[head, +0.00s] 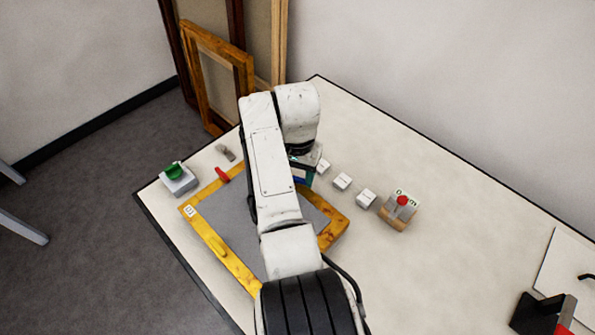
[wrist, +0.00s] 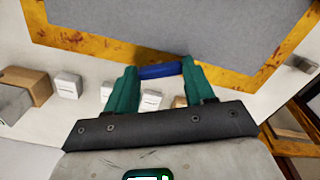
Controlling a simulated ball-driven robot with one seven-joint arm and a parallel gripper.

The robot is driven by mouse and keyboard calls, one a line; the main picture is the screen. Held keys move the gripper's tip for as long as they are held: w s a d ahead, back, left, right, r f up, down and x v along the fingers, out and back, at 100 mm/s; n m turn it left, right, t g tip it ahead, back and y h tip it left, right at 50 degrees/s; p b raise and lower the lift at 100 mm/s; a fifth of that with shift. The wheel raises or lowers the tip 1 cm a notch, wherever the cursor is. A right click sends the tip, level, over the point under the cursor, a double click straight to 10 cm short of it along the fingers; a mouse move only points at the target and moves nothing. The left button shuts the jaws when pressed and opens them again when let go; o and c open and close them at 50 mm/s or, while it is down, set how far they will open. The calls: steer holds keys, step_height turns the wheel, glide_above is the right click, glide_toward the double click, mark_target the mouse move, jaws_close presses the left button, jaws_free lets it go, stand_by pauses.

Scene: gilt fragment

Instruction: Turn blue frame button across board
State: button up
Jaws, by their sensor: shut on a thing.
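The blue button (wrist: 160,71) is a short blue bar in the wrist view, at the outer side of a yellow wooden frame rail (wrist: 90,45). It lies roughly along the rail, not reaching over the grey board (wrist: 180,22). My gripper (wrist: 160,76) has green fingers, one at each end of the blue button, and is shut on it. In the head view my arm hides the blue button and most of the gripper. There the frame (head: 240,275) lies flat on the table around the grey board (head: 225,230). A red button (head: 223,175) sits on its far rail.
Several small white blocks (head: 342,181) stand right of the frame, near a wooden block with a red knob (head: 402,201). A green-topped box (head: 177,178) stands at the left table edge. Wooden frames (head: 205,85) lean behind. The table's right part is mostly clear.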

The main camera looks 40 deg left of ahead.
steer(key=n, duration=1.2)
steer(key=shift+n, duration=0.3)
stand_by(0.4)
steer(key=o, duration=1)
steer(key=shift+o, duration=0.2)
step_height(320, 180, up, 11)
steer(key=b, duration=0.1)
steer(key=shift+f, duration=0.1)
